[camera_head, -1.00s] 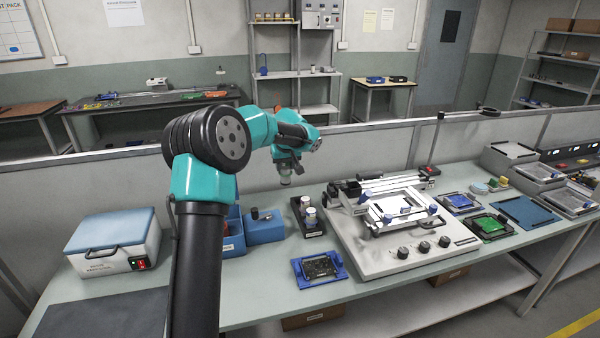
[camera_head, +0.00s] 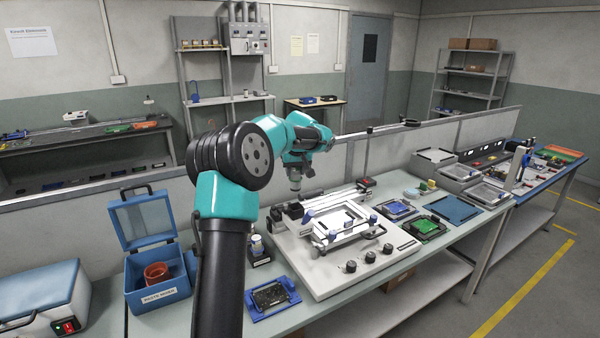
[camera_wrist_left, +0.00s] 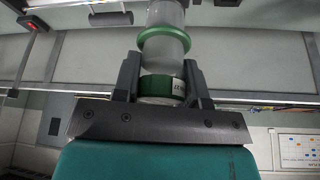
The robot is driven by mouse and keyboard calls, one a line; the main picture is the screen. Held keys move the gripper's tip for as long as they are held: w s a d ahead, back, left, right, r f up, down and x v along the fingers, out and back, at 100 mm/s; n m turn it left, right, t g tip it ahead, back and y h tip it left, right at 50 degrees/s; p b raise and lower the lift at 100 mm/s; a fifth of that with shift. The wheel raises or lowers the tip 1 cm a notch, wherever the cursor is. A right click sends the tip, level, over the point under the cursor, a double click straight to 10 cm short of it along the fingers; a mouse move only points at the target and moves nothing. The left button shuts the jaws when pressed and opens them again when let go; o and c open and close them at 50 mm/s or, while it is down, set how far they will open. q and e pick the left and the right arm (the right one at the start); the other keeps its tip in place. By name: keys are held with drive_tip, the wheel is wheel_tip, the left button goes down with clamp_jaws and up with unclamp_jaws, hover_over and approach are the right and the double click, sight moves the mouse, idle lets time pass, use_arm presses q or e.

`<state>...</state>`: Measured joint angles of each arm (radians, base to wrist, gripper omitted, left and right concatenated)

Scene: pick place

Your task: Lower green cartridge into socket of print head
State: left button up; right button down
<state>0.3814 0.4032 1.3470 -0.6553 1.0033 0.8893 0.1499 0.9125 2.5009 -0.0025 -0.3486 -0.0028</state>
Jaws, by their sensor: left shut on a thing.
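My left gripper (camera_head: 294,185) is over the back left end of the white printer (camera_head: 322,284). In the left wrist view my left gripper (camera_wrist_left: 160,78) is shut on the green cartridge (camera_wrist_left: 164,45), a pale translucent cylinder with a green ring and a green lettered band between the fingers. In the head view the cartridge is too small to tell from the gripper. Black parts (camera_head: 292,211) at the rail's left end lie just below the gripper. I cannot make out the print head's socket or whether the cartridge touches it. My right gripper is not in view.
A small black holder (camera_head: 259,261) with a white-topped item is partly hidden by my arm. A blue tray with a dark board (camera_head: 269,297) lies in front. An open blue waste box (camera_head: 158,292) stands left. Trays with boards (camera_head: 428,227) lie right of the printer.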

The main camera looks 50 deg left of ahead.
sight(295, 185)
use_arm(q)
drive_tip(key=shift+f, duration=0.1)
drive_tip(key=shift+f, duration=3)
drive_tip(key=shift+f, duration=1.9)
idle(0.3)
drive_tip(key=o, duration=1.2)
drive_tip(key=shift+c, duration=0.2)
drive_tip(key=c, duration=0.4)
drive_tip(key=shift+o, duration=0.2)
